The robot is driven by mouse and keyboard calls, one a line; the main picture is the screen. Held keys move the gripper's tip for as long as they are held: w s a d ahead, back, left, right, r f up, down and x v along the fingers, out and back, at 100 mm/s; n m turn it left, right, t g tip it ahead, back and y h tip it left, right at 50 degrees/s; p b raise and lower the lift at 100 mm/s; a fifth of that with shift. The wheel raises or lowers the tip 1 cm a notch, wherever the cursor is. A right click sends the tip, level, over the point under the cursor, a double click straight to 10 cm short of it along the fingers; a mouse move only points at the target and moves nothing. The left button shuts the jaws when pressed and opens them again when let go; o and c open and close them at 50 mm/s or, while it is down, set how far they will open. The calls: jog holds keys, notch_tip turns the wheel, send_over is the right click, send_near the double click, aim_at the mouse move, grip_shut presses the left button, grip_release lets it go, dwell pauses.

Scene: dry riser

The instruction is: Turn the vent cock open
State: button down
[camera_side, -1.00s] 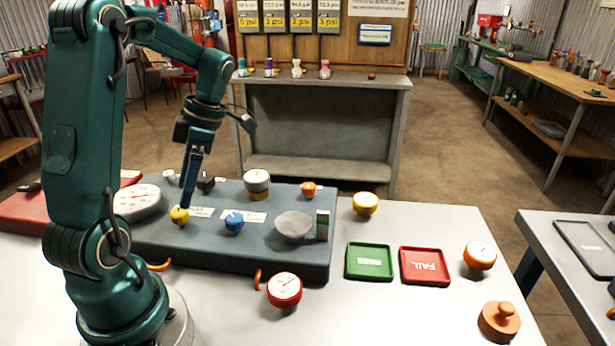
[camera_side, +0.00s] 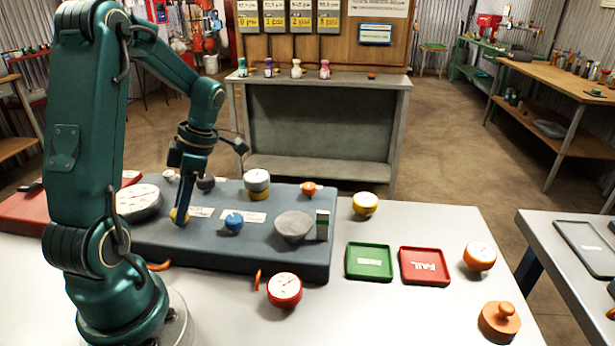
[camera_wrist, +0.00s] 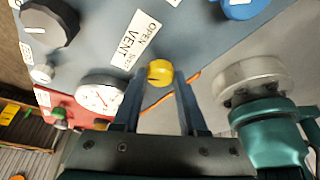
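The vent cock is a small yellow knob (camera_wrist: 160,73) with a dark slot, beside a white label (camera_wrist: 140,40) reading VENT and OPEN. In the side view the yellow knob (camera_side: 173,214) is on the blue-grey panel, mostly hidden behind my finger. My gripper (camera_side: 181,218) points down at the knob. In the wrist view its two dark fingers are apart, one on each side of the knob, with slim gaps showing. I cannot tell exactly how far down the knob the fingertips reach.
A blue knob (camera_side: 234,222) is to the right on the same panel (camera_side: 270,255). A large white dial (camera_side: 138,201) is to the left. A red gauge (camera_side: 284,290), green tray (camera_side: 369,262) and red tray (camera_side: 425,266) are on the white table.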

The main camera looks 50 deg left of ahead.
jog(key=shift+m, duration=0.3)
jog(key=m+y, duration=0.1)
jog(key=m, duration=0.2)
jog(key=shift+d, duration=0.2)
jog(key=m, duration=0.2)
jog(key=m+t+y, duration=0.1)
jog(key=m, duration=0.1)
jog(key=shift+s, duration=0.2)
jog(key=m+t+y, duration=0.1)
jog(key=m, duration=0.2)
jog(key=shift+s+d+m+t, duration=0.1)
jog(key=shift+m+t, duration=0.2)
jog(key=shift+s+m+t, duration=0.1)
jog(key=shift+m+t, duration=0.7)
jog(key=shift+m, duration=1)
jog(key=shift+c, duration=2.2)
grip_release()
